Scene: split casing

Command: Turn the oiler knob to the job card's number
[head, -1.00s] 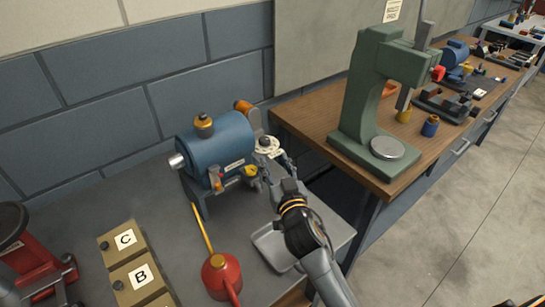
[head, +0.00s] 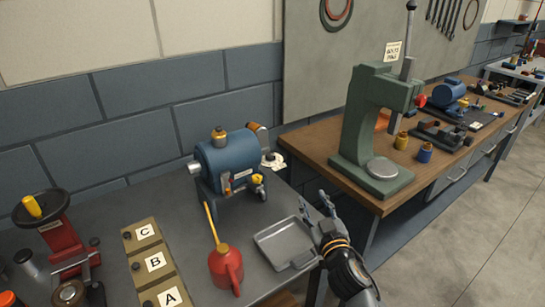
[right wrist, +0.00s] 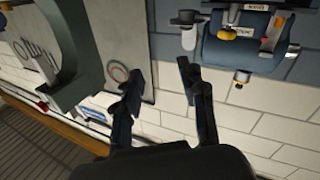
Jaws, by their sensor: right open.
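The blue casing (head: 228,160) stands on the grey bench in the head view, with a brass cap on top and a small yellow knob (head: 257,179) on its front. A white numbered-looking dial (head: 272,161) sits at its right end; its marks are too small to read. My right gripper (head: 318,208) is open and empty, to the right of the casing and apart from it. In the right wrist view its fingers (right wrist: 160,78) are spread, and the blue casing (right wrist: 243,45) shows beyond them. My left gripper is not in view. I cannot make out a job card.
A grey tray (head: 262,238), a red oil can (head: 226,268) and boxes lettered A, B, C (head: 153,262) lie on the bench. A red tool (head: 62,240) stands at left. A green press (head: 368,130) stands on the wooden bench (head: 310,140). A notice (head: 392,51) hangs behind.

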